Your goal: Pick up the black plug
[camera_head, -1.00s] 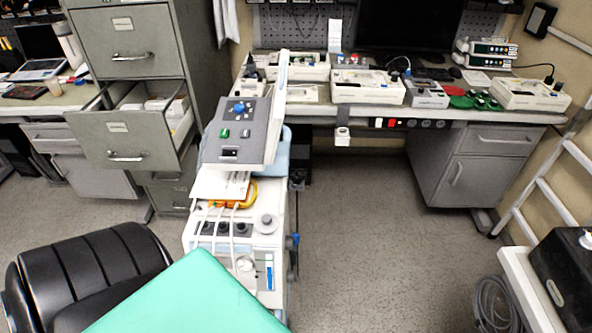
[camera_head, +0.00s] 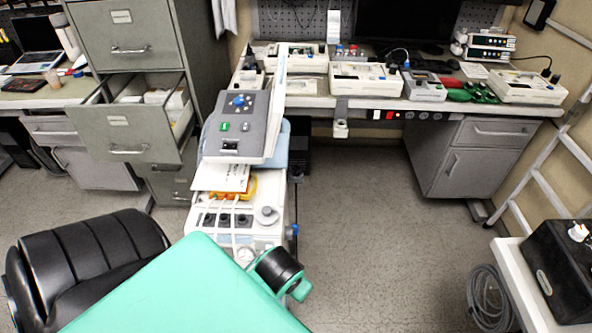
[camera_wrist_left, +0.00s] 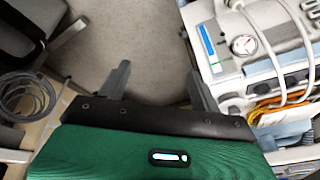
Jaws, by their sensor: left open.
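I cannot single out one black plug with certainty. Several round black fittings sit in a row on the front of the white medical cart (camera_head: 272,213) in the head view, with white cables running over them. A row of small dark round fittings (camera_head: 409,116) also lines the bench edge. My left gripper (camera_wrist_left: 158,86) is open and empty in the left wrist view, its two dark fingers apart over bare floor. The cart's front, with a gauge, shows to its right. In the head view my green left arm shows with a black joint; its fingers are hidden. My right gripper is not in view.
A black padded chair (camera_head: 85,262) stands left of the cart. A filing cabinet (camera_head: 127,93) has an open drawer behind it. The bench (camera_head: 360,103) holds several devices. A grey cable coil (camera_head: 492,297) lies at the right. The middle floor is clear.

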